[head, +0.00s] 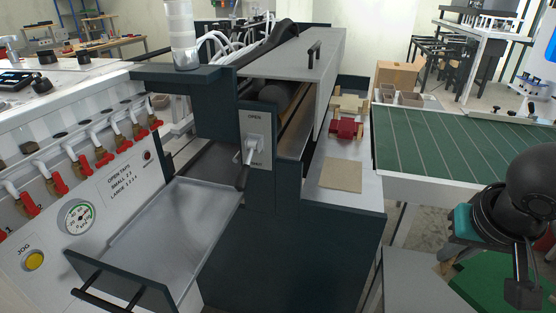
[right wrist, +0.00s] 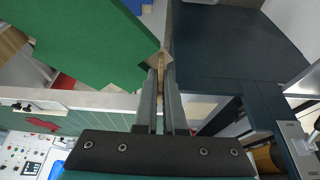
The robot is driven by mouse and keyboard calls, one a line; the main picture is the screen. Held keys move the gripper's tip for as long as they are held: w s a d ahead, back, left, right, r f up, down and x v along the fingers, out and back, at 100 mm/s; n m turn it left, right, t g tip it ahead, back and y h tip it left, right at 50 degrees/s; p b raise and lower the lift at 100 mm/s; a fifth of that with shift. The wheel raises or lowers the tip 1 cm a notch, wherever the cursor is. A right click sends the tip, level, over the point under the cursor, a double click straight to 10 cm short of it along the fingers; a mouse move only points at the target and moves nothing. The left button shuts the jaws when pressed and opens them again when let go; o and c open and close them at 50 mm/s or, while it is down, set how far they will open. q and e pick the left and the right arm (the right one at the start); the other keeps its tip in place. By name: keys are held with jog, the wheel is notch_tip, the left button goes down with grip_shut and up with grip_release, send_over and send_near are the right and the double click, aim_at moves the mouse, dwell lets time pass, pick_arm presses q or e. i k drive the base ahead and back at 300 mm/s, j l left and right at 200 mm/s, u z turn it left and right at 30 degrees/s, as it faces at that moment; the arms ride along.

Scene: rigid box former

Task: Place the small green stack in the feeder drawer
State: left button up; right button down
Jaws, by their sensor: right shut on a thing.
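The small green stack (head: 500,283) is at the lower right of the head view, partly hidden by my right arm and cut off by the frame. It fills the upper left of the right wrist view (right wrist: 70,50), with a tan corner piece between the fingers. My right gripper (right wrist: 163,75) is shut on the stack at that corner; it shows in the head view (head: 447,266) under its teal part. The feeder drawer (head: 180,215) is pulled out at the lower left, a bare metal tray with a black handle. My left gripper is not in view.
The dark machine body (head: 290,245) stands between the drawer and my right gripper. A lever (head: 250,148) sits on its post. A tan square (head: 341,175) and a red block (head: 345,128) lie on its right shelf. A green-topped table (head: 460,140) is behind my arm.

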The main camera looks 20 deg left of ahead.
aim_at(182, 220)
jog(key=k+j+u, duration=0.2)
jog(key=u, duration=0.2)
jog(key=k+j+u, duration=0.15)
jog(key=u, duration=0.25)
jog(key=j, duration=0.1)
